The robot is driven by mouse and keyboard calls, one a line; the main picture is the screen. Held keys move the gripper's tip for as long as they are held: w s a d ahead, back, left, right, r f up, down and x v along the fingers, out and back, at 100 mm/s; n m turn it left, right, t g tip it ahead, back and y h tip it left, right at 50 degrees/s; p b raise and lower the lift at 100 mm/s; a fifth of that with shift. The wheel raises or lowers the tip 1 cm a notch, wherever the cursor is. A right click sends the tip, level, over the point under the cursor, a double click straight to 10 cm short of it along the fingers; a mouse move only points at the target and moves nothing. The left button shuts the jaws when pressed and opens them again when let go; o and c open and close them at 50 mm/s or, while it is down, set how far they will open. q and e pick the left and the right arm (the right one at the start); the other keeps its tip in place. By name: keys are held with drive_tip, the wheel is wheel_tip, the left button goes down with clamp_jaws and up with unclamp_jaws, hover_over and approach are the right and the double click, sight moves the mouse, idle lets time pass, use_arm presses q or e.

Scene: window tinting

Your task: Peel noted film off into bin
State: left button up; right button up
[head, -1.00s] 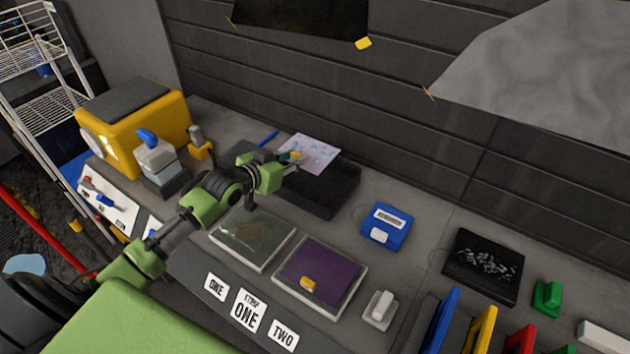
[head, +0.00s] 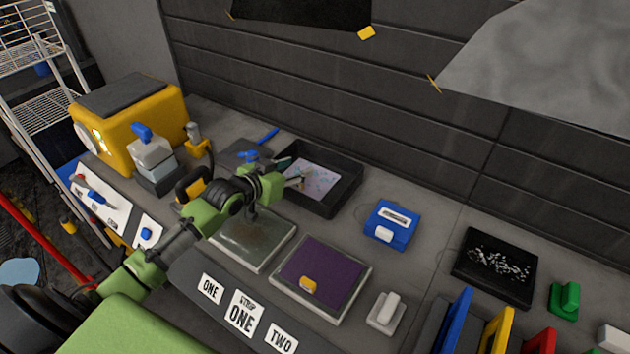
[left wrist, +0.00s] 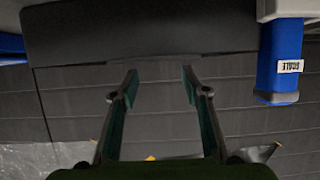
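The peeled film (head: 318,181), pale pinkish with speckles, lies inside the black bin (head: 345,201) at the back of the bench. My left gripper (head: 292,174) is at the bin's left side, beside the film. In the left wrist view its fingers (left wrist: 160,82) are spread with nothing between them. The left pane (head: 262,252) is bare greenish-grey glass. The right pane carries a purple film (head: 325,268) with a yellow tab (head: 308,284). Between the ONE and TWO labels stands a larger note (head: 242,313) reading ONE, its top word unclear. My right gripper is not in view.
A blue box (head: 390,222) stands right of the bin. A black tray of white scraps (head: 494,267) and a green block (head: 564,298) are farther right. A dark wall closes the back.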

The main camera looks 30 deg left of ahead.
use_arm(q)
drive_tip(key=shift+s, duration=0.1)
drive_tip(key=v, duration=1.1)
drive_tip(key=shift+s+r, duration=0.2)
drive_tip(key=shift+s, duration=0.15)
drive_tip(key=shift+a, duration=0.1)
